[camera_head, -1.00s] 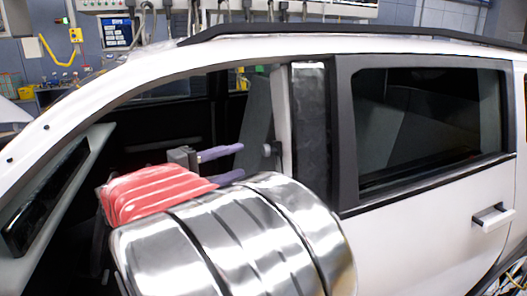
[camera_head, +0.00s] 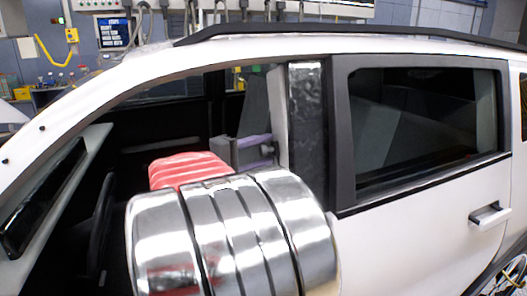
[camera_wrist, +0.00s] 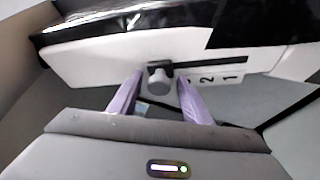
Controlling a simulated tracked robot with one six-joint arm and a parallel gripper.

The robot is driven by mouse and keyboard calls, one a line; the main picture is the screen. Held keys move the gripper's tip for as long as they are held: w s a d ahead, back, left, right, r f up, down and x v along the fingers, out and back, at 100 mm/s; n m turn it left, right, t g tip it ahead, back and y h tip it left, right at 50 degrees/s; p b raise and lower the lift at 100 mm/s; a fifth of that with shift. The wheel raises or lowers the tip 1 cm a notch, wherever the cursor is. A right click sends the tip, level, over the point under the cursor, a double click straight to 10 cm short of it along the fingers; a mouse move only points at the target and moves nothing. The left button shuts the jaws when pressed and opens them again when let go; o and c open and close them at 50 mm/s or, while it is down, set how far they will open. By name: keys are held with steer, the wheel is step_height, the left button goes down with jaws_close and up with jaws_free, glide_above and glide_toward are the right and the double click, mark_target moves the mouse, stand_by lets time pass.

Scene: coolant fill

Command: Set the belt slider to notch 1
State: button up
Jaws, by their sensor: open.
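The belt slider (camera_wrist: 160,80) is a grey round knob on a dark block, set on the white pillar panel (camera_wrist: 95,62). In the wrist view it sits at the left end of a dark horizontal slot (camera_wrist: 215,62). The digits 2 and 1 show below the slot to the right, with 1 farthest right; another digit is partly hidden by the right finger. My gripper (camera_wrist: 160,88) is open, with one purple finger on each side of the knob. Contact cannot be told. In the head view my gripper (camera_head: 254,150) is at the pillar inside the front door opening.
The white car body surrounds the opening, with a roof edge (camera_head: 350,50) above and a rear door (camera_head: 430,230) to the right. The dark cabin (camera_head: 140,130) lies to the left. The dark steering wheel (camera_head: 100,220) is at lower left.

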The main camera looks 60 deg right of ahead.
steer(key=shift+c, duration=0.5)
jaws_close()
